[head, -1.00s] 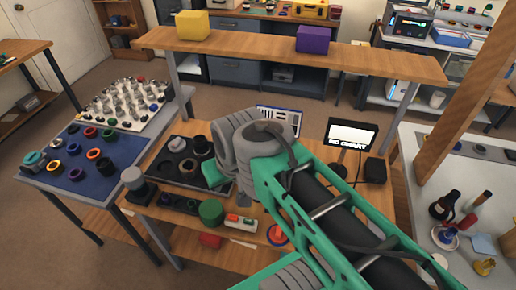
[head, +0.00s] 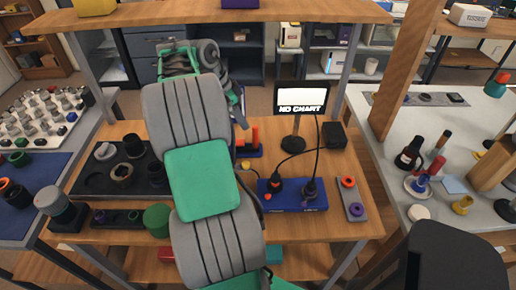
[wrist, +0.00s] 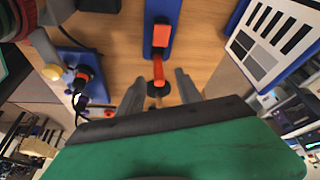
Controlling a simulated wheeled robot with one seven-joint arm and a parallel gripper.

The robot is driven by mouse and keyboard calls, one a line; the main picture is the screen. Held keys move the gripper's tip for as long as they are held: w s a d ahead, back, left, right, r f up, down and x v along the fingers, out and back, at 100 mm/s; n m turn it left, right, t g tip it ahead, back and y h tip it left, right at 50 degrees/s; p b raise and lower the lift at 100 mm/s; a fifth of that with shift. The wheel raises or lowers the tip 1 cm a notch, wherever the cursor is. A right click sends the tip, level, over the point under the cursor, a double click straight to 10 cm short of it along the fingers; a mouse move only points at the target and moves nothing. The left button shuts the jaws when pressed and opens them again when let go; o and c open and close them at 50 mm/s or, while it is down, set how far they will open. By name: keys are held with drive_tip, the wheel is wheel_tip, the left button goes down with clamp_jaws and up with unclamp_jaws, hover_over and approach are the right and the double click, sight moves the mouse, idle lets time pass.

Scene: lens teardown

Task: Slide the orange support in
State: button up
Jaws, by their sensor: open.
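An orange part (head: 254,137), which looks like the orange support, stands on a small blue base (head: 249,152) on the wooden bench, behind my arm. In the wrist view the orange part (wrist: 158,70) points toward my gripper, and the blue base (wrist: 172,12) lies beyond it. My gripper (wrist: 160,92) is open, its two grey fingers to either side of the orange part's near end. A small dark round thing shows between the fingers. I cannot tell whether the fingers touch anything. In the head view my arm hides most of the gripper.
A blue board (head: 293,195) with plugs and cables lies to the right, beside a grey strip (head: 351,200) with orange and purple rings. A lit screen (head: 301,98) stands behind. A dark tray (head: 90,180) lies left. A striped chart (wrist: 275,40) is close on the right.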

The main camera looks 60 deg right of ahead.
sight(254, 127)
drive_tip(key=s+d+f+m, duration=0.2)
drive_tip(key=shift+s+d+f, duration=0.1)
drive_tip(key=shift+s+f, duration=0.2)
drive_tip(key=shift+s, duration=0.1)
drive_tip(key=b+x, duration=0.1)
drive_tip(key=x, duration=0.5)
drive_tip(key=shift+s+f, duration=0.15)
drive_tip(key=shift+f, duration=0.15)
drive_tip(key=shift+c, duration=0.5)
clamp_jaws()
